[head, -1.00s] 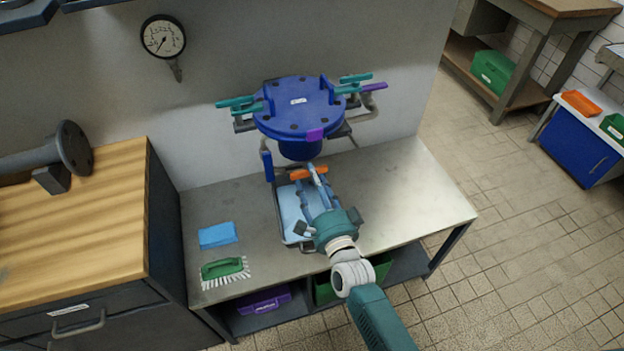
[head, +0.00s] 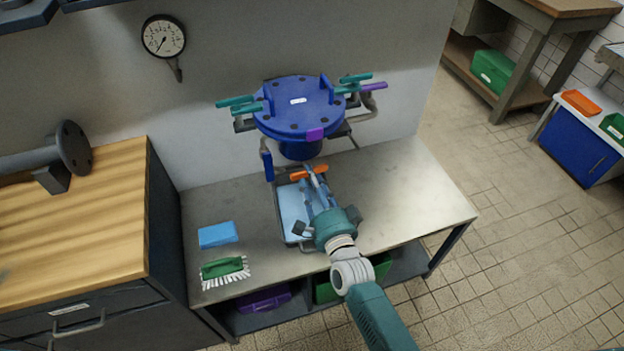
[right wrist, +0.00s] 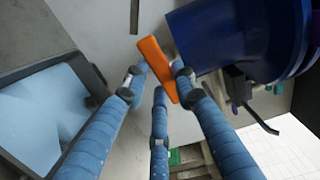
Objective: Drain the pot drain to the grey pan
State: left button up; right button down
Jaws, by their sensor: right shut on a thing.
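The blue pot (head: 298,108), with a bolted round lid, stands out from the wall above the metal bench. The orange drain handle (head: 295,175) is below it; it also shows in the right wrist view (right wrist: 157,68). The grey pan (head: 279,213) lies on the bench below and in front of the pot, partly hidden by my right arm. A light blue surface (right wrist: 40,118) fills its inside; I cannot tell whether it is liquid. My right gripper (head: 314,177) is shut on the orange handle, its fingers on both sides. My left gripper is not in view.
A blue cloth (head: 218,235) and a green brush (head: 225,267) lie on the bench's left part. Teal and purple handles (head: 373,87) stick out beside the pot lid. A wooden-topped cabinet (head: 75,225) stands left. The bench's right side (head: 410,195) is clear.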

jog(key=shift+d+r+n+p, duration=0.15)
jog(key=shift+n+p, duration=0.4)
jog(key=shift+n, duration=3.75)
jog(key=shift+d+r+n+p, duration=0.1)
jog(key=shift+n+p, duration=0.4)
jog(key=shift+n, duration=3.8)
jog(key=c, duration=2.5)
grip_release()
jog(key=shift+c, duration=0.2)
jog(key=o, duration=1.2)
jog(key=shift+c, duration=0.2)
jog(key=v, duration=1.2)
